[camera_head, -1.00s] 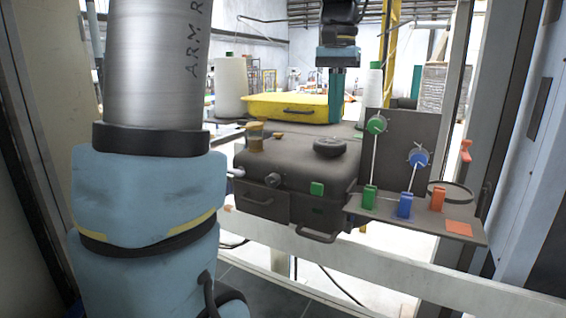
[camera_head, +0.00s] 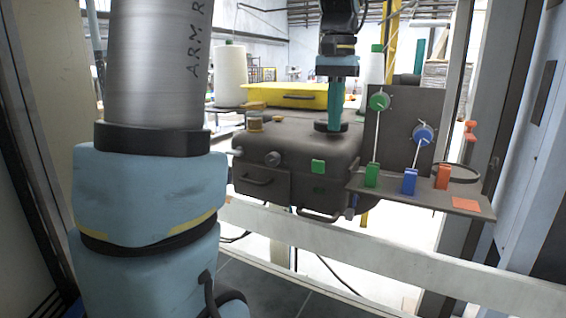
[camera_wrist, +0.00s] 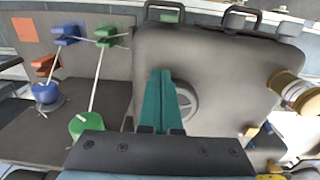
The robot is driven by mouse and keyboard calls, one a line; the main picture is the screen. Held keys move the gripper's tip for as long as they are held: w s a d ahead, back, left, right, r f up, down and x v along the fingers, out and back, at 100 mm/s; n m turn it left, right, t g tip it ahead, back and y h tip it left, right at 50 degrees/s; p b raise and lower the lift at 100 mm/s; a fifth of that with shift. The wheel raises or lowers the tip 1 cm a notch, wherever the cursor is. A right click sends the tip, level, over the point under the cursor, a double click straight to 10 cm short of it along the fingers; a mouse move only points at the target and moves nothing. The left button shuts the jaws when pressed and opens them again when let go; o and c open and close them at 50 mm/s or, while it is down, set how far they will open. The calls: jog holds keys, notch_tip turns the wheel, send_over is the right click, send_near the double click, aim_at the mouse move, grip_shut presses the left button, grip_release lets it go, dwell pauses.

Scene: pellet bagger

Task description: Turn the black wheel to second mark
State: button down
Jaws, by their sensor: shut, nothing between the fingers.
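The black wheel (camera_head: 321,127) lies flat on top of the dark grey machine body (camera_head: 290,150). My gripper (camera_head: 334,128) points straight down at the wheel, with its teal fingers shut and empty. In the wrist view the fingers (camera_wrist: 160,74) cover one side of the wheel (camera_wrist: 190,102), and the rest of its ring shows to their right. The fingertips are at or very close to the wheel; I cannot tell whether they touch it. No marks around the wheel can be made out.
A dark panel to the right carries a green knob (camera_head: 379,101) and a blue knob (camera_head: 423,134), with coloured blocks below. A yellow case (camera_head: 290,95) lies behind the machine. A brass-coloured fitting (camera_head: 254,122) stands on its left side. A white rail (camera_head: 330,241) crosses in front.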

jog(key=shift+w, duration=0.25)
jog(key=shift+a+p, duration=0.25)
jog(key=shift+p, duration=0.15)
jog(key=shift+w+a+p, duration=0.15)
jog(key=shift+a+p, duration=0.15)
jog(key=shift+a, duration=0.1)
jog(key=shift+w+a, duration=0.1)
jog(key=shift+a, duration=0.2)
jog(key=shift+w+a+p, duration=0.1)
jog(key=shift+p, duration=0.25)
jog(key=shift+w+a+p, duration=0.3)
jog(key=shift+a+p, duration=0.15)
jog(key=shift+p, duration=0.1)
jog(key=shift+w+a+p, duration=0.3)
jog(key=shift+w+p, duration=0.05)
jog(key=shift+a, duration=0.1)
